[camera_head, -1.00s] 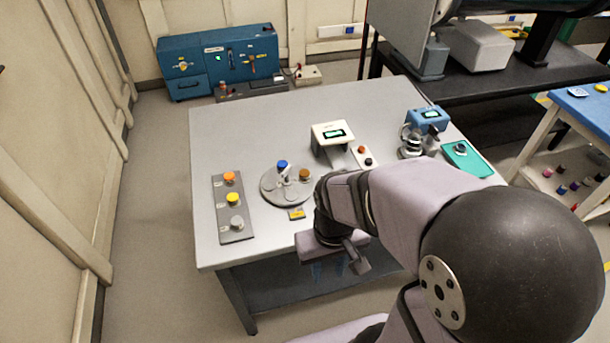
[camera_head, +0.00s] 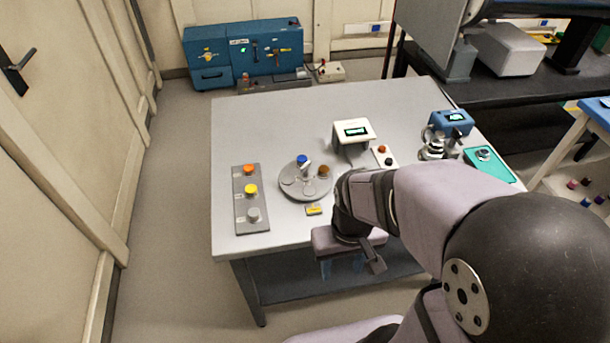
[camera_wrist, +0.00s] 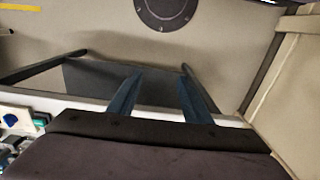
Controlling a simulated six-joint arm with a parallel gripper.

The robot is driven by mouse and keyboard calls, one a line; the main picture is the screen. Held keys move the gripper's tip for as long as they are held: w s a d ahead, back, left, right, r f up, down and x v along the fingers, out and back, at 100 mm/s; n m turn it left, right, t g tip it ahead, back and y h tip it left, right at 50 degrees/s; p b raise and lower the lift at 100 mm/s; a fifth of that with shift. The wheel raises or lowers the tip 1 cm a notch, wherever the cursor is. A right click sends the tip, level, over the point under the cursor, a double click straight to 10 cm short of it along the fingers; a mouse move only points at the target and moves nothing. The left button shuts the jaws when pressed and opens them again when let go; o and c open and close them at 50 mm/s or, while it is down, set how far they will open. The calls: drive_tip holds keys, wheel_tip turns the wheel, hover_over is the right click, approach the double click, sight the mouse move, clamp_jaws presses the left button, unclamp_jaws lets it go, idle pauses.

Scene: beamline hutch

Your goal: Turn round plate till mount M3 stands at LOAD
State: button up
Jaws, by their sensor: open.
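The round plate (camera_head: 293,191) is a grey disc lying on the table, seen in the head view. On it stand a blue-topped piece (camera_head: 302,160) at the back and a brown-topped piece (camera_head: 323,171) at the right. Mount numbers are too small to read. A small yellow label (camera_head: 313,210) sits at the plate's front edge; its text is unreadable. My gripper (camera_head: 342,267) is in front of the table's near edge, right of and nearer than the plate, pointing down. Its two blue fingers also show in the wrist view (camera_wrist: 161,93), apart and empty.
A grey strip (camera_head: 240,211) with orange, yellow and grey knobs lies left of the plate. A white display box (camera_head: 352,134) and a two-button box (camera_head: 384,157) stand behind right. A blue device (camera_head: 451,122) and green tray (camera_head: 489,165) are further right. The table's back left is clear.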

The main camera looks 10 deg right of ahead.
drive_tip(key=shift+o, duration=0.6)
drive_tip(key=shift+d, duration=0.2)
drive_tip(key=m+t+y, duration=0.3)
drive_tip(key=m, duration=2.4)
approach(306, 164)
drive_tip(key=shift+p+x, duration=1.05)
drive_tip(key=shift+x, duration=2.85)
drive_tip(key=shift+s, duration=0.1)
clamp_jaws()
